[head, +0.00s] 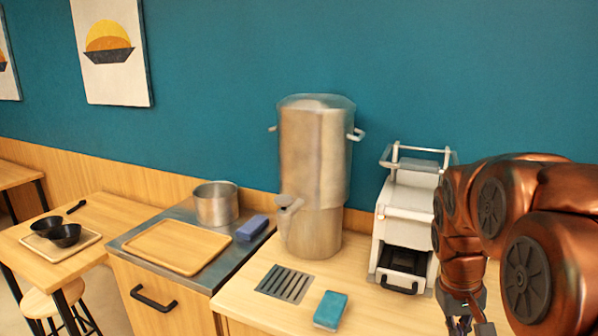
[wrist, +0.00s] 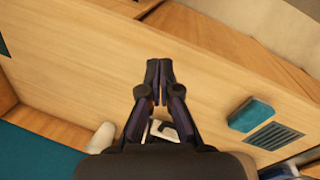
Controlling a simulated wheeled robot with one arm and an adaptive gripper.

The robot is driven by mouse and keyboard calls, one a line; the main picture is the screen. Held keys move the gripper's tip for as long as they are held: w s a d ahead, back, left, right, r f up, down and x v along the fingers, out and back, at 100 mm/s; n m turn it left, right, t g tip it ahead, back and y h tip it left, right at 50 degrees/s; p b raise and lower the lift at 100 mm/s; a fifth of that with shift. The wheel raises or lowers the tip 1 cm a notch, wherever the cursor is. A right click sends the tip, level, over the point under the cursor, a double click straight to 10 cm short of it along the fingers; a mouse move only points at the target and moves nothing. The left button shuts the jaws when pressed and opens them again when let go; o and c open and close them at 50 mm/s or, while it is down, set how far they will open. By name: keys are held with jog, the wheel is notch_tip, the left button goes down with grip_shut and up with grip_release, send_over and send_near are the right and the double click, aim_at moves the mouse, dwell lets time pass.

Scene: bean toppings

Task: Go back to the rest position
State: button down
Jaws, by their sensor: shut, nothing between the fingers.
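My gripper (wrist: 159,72) is shut and empty in the wrist view, its two dark fingers together above the wooden counter. In the head view my gripper (head: 466,325) hangs at the bottom right, partly cut off by the frame edge. My copper-coloured arm fills the right side of that view, to the right of the white machine. Nothing is held.
A steel urn (head: 313,165) and a white machine (head: 406,222) stand on the counter. A teal sponge (head: 330,310) lies beside a drain grille (head: 284,284). Left are a pot (head: 216,204), a blue sponge (head: 252,228), an empty wooden tray (head: 178,247) and two dark bowls (head: 65,235).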

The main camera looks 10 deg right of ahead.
jog(key=s+a+f+n+y, duration=0.1)
jog(key=s+a+f, duration=0.1)
jog(key=s+a, duration=0.6)
jog(key=s+a+f+n+g, duration=0.1)
jog(key=s+a+f, duration=0.1)
jog(key=s+a, duration=0.6)
jog(key=shift+s+a+y, duration=0.2)
jog(key=shift+a+y, duration=0.2)
jog(key=shift+a, duration=0.7)
